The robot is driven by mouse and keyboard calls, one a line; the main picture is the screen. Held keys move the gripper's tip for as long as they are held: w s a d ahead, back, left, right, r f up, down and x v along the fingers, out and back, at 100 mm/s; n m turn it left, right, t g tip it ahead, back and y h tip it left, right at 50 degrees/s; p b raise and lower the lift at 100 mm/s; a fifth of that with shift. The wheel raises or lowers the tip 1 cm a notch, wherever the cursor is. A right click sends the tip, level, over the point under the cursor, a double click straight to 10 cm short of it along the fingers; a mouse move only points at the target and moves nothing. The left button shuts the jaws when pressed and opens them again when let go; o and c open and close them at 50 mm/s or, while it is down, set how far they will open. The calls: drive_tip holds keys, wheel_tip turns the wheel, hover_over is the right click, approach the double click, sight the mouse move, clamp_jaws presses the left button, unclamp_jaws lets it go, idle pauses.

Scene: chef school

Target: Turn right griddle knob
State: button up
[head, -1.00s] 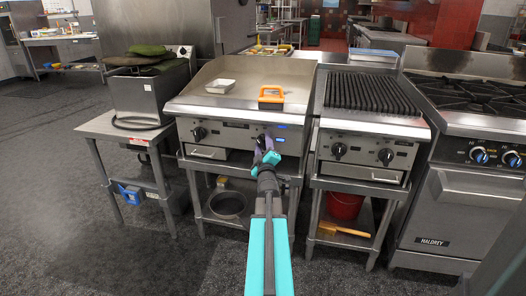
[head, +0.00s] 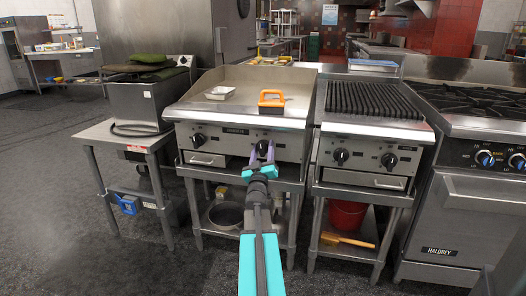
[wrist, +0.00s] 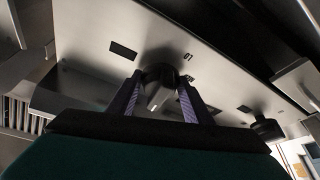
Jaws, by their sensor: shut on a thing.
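The griddle (head: 245,100) stands in the middle of the head view. Its front panel has a left knob (head: 199,140) and a right knob (head: 263,148), both black. My gripper (head: 262,158) is at the right knob, and its purple fingers reach up to either side of it. In the wrist view the two fingers (wrist: 155,103) flank the dark knob (wrist: 160,76) and are shut on it. The fingers and wrist hide the lower part of the knob in the head view.
A fryer (head: 143,98) is on the left. The floor in front is clear.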

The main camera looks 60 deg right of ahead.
drive_tip(key=shift+s+m+g, duration=0.1)
drive_tip(key=shift+m+g, duration=0.2)
drive_tip(key=shift+m, duration=0.6)
drive_tip(key=shift+h, duration=0.3)
drive_tip(key=o, duration=0.8)
drive_tip(key=shift+a, duration=0.15)
drive_tip(key=shift+p+v, duration=0.4)
drive_tip(key=shift+v, duration=0.8)
drive_tip(key=p+v, duration=0.3)
drive_tip(key=v, duration=0.5)
drive_tip(key=shift+a, duration=0.25)
